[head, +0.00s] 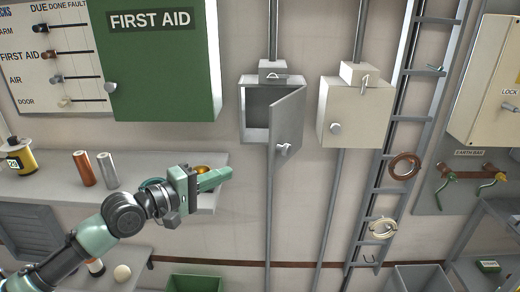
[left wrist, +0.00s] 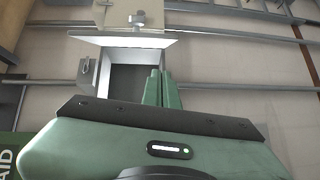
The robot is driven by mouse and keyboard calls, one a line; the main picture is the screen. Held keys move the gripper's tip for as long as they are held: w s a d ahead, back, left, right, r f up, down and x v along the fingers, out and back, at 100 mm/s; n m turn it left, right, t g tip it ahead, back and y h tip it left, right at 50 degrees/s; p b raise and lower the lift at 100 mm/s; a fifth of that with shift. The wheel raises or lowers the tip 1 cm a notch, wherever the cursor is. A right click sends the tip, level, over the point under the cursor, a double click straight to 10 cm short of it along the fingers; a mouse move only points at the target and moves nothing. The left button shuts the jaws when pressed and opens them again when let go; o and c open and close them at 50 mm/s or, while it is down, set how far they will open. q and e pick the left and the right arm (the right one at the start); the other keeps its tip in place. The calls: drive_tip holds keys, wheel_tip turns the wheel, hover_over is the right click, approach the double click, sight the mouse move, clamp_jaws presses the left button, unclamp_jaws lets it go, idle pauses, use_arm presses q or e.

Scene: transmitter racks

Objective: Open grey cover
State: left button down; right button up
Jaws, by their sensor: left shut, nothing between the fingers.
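The grey cover (head: 287,133) is the door of a small grey wall box (head: 256,122). It stands swung out on its right side, with a round knob on its outer face. The dark inside of the box shows. In the left wrist view the open box (left wrist: 132,82) lies just beyond my fingers, with the cover (left wrist: 123,40) seen nearly edge-on. My left gripper (head: 226,174) is shut and empty, below and left of the box, apart from the cover; its fingers also show in the left wrist view (left wrist: 161,90). My right gripper is not in view.
A cream box (head: 354,110) with its door shut hangs to the right. A green first aid cabinet (head: 165,65) hangs to the left. A shelf (head: 50,190) runs below it under my left arm. A cable ladder (head: 404,120) stands further right.

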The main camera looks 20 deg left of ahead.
use_arm(q)
wheel_tip(320, 180, up, 4)
drive_tip(key=a+n+t, duration=0.1)
drive_tip(key=a, duration=0.1)
drive_tip(key=w+d+p, duration=0.6)
drive_tip(key=w+d, duration=0.2)
drive_tip(key=d, duration=0.1)
drive_tip(key=shift+w, duration=0.35)
drive_tip(key=shift+f, duration=0.15)
